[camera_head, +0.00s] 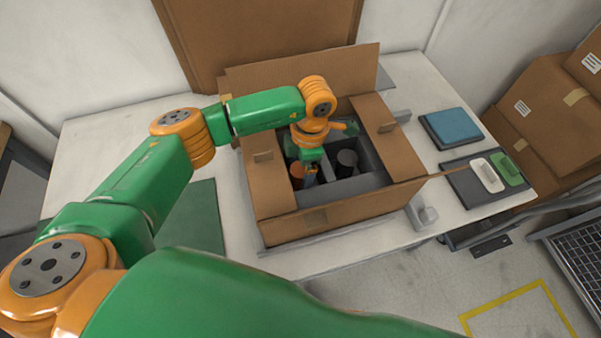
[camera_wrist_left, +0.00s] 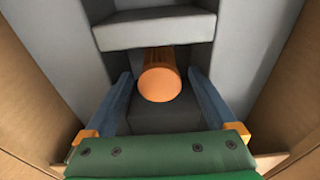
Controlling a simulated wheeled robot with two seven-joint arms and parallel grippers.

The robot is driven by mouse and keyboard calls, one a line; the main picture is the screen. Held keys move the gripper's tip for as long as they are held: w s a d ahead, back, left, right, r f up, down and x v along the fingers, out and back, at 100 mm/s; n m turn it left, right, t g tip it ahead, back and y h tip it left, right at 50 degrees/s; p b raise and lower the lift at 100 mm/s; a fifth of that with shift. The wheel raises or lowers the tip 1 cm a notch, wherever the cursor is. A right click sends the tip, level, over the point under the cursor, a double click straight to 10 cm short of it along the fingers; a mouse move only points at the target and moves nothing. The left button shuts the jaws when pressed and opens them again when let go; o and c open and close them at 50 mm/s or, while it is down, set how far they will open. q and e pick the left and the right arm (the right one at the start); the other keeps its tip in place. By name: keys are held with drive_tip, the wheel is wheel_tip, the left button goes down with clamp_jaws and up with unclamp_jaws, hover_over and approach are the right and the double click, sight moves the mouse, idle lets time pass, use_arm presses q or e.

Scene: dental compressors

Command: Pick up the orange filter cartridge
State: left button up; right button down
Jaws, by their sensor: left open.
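The orange filter cartridge (camera_head: 297,170) stands inside the open cardboard box (camera_head: 288,226) on the table. In the left wrist view the cartridge (camera_wrist_left: 160,80) shows its round orange end between the two blue fingers of my left gripper (camera_wrist_left: 162,92). The fingers are apart on either side of it, and whether they touch it cannot be told. My left gripper (camera_head: 311,172) reaches down into the box in the head view, partly hiding the cartridge. My right gripper is not in view.
Grey foam dividers (camera_head: 366,182) fill the box, with a dark grey cylinder (camera_head: 347,160) beside the cartridge. Open flaps (camera_head: 403,150) and tall walls surround it.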

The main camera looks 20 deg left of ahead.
use_arm(q)
drive_tip(key=shift+s, duration=0.1)
drive_tip(key=c, duration=0.7)
clamp_jaws()
drive_tip(key=shift+r, duration=0.15)
